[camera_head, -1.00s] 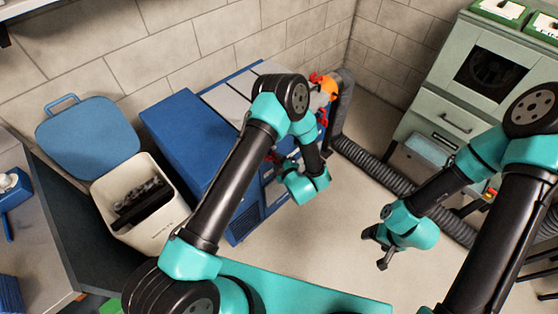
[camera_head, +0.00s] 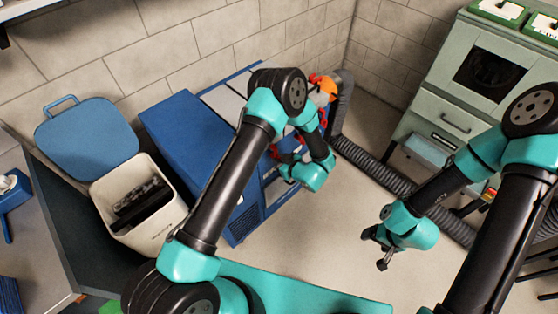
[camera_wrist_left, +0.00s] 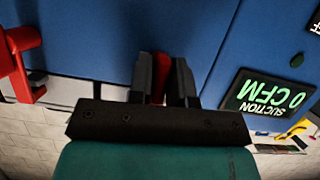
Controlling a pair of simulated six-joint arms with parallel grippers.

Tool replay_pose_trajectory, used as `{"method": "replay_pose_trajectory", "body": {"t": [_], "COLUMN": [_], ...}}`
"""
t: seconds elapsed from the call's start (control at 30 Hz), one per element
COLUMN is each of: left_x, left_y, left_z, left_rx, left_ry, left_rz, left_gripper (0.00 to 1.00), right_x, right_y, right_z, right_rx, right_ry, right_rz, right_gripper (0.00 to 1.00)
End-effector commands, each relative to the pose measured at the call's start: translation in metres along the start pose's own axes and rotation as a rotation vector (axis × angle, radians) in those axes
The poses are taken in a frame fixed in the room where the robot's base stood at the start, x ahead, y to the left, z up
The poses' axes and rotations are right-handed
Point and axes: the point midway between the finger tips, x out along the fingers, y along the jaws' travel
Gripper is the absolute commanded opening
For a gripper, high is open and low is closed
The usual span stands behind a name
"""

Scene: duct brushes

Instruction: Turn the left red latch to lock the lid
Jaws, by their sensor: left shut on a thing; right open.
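The left red latch (camera_wrist_left: 159,68) is on the front of the blue cabinet (camera_head: 190,128). In the left wrist view my left gripper (camera_wrist_left: 162,82) is shut on this latch, with its red body showing between the two dark fingers. In the head view my left gripper (camera_head: 282,160) is at the cabinet's front; its fingers are small and partly hidden. Another red latch (camera_wrist_left: 20,60) shows at the left of the wrist view, apart from the fingers. My right gripper (camera_head: 380,245) is open and empty over the floor at the right.
A display reading 0 CFM suction (camera_wrist_left: 268,97) is beside the held latch. A black ribbed hose (camera_head: 375,168) runs along the right. A cream bin (camera_head: 145,215) with an open blue lid (camera_head: 88,138) stands left. A pale green machine (camera_head: 480,90) is at the right back.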

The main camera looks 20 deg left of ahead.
Motion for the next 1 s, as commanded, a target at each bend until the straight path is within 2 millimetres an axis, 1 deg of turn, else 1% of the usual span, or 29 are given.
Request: {"method": "replay_pose_trajectory", "body": {"t": [0.2, 0.63, 0.67, 0.7, 0.87, 1.0], "left_x": [0.0000, 0.0001, 0.0001, 0.0001, 0.0001, 0.0001], "left_y": [0.0004, 0.0005, 0.0005, 0.0005, 0.0004, 0.0004], "left_z": [-0.0003, -0.0004, -0.0004, -0.0004, -0.0003, -0.0002], "left_rx": [0.060, 0.071, 0.071, 0.071, 0.071, 0.070], "left_ry": [0.001, 0.002, 0.002, 0.002, 0.001, 0.001], "left_rz": [-0.024, -0.029, -0.029, -0.029, -0.029, -0.029], "left_gripper": [0.00, 0.00, 0.20, 0.24, 0.38, 0.38], "right_x": [0.0000, 0.0000, 0.0000, 0.0000, 0.0000, 0.0000], "right_y": [0.0000, 0.0000, 0.0000, 0.0000, 0.0000, 0.0000], "right_z": [0.0000, 0.0000, 0.0000, 0.0000, 0.0000, 0.0000], "right_rx": [0.000, 0.000, 0.000, 0.000, 0.000, 0.000], "right_ry": [0.000, 0.000, 0.000, 0.000, 0.000, 0.000], "right_rz": [0.000, 0.000, 0.000, 0.000, 0.000, 0.000], "right_gripper": [0.77, 0.77, 0.77, 0.77, 0.77, 0.77]}}
